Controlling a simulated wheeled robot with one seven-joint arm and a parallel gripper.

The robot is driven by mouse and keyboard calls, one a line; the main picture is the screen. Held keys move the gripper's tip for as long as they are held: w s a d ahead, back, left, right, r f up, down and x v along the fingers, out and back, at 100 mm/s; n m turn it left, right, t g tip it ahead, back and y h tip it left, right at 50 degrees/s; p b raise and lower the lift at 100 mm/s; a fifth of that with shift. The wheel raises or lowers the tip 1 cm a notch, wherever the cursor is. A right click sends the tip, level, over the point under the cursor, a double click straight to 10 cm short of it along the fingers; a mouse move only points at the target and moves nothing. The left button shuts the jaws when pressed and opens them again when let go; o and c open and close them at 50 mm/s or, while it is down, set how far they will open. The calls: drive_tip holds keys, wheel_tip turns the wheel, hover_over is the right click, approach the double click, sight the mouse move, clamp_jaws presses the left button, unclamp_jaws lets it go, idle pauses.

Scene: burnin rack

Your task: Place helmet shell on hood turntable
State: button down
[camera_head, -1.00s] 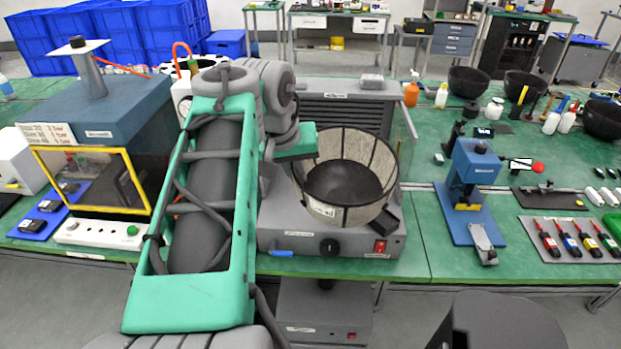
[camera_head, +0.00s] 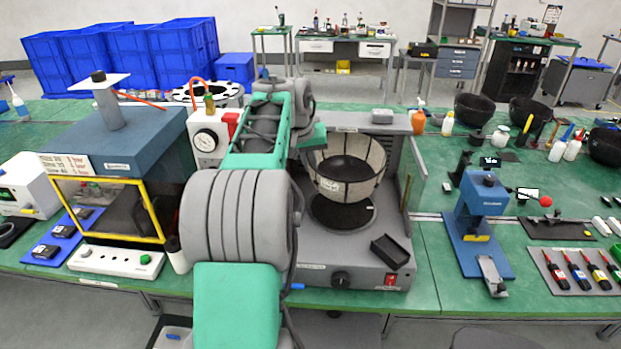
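The helmet shell (camera_head: 346,181) is a bowl with a pale, seamed wall and a dark inside, open side up. It appears held slightly above the dark round hood turntable (camera_head: 343,213), whose front part shows below it. My gripper (camera_head: 312,146) is at the shell's left rim, beyond my arm. Its fingers are mostly hidden, but the raised shell indicates that it is shut on the rim. The turntable sits in the grey hood base (camera_head: 330,268), in front of a slatted back panel.
A small black tray (camera_head: 390,251) sits on the base's front right. A blue press (camera_head: 480,205) stands to the right and a blue chamber (camera_head: 120,140) to the left. A white gauge box (camera_head: 207,140) stands behind my arm. Several dark bowls (camera_head: 473,109) stand at the back right.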

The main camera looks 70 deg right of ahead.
drive_tip(key=f, duration=0.5)
drive_tip(key=shift+a+f, duration=0.25)
drive_tip(key=shift+f, duration=0.05)
drive_tip(key=shift+d+f+p, duration=0.25)
drive_tip(key=shift+f+p, duration=0.25)
drive_tip(key=shift+f, duration=0.25)
drive_tip(key=c, duration=1.6)
unclamp_jaws()
drive_tip(key=shift+a+r, duration=0.1)
drive_tip(key=shift+r, duration=0.35)
drive_tip(key=b+v, duration=0.1)
drive_tip(key=v, duration=1)
drive_tip(key=shift+r, duration=0.2)
drive_tip(key=shift+a, duration=0.15)
